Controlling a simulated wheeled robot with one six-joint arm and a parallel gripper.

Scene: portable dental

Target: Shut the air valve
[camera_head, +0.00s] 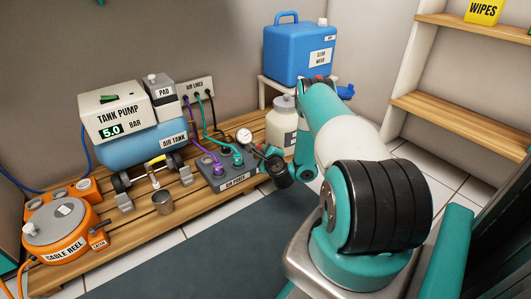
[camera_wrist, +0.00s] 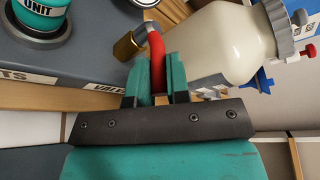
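The air valve shows in the wrist view as a red lever (camera_wrist: 156,52) with a brass fitting (camera_wrist: 128,46) beside its upper end, at the edge of the grey air ports unit (camera_wrist: 75,70). My gripper (camera_wrist: 158,72) has one teal finger on each side of the lever. The fingers look closed in on it, with no clear gap. In the head view my gripper (camera_head: 262,152) is at the right end of the air ports box (camera_head: 232,178), just right of the round gauge (camera_head: 244,135). The lever is not clear there.
A cream bottle (camera_wrist: 222,40) stands close to the right of my fingers. Purple and teal hoses run from the box to the wall plate (camera_head: 197,88).

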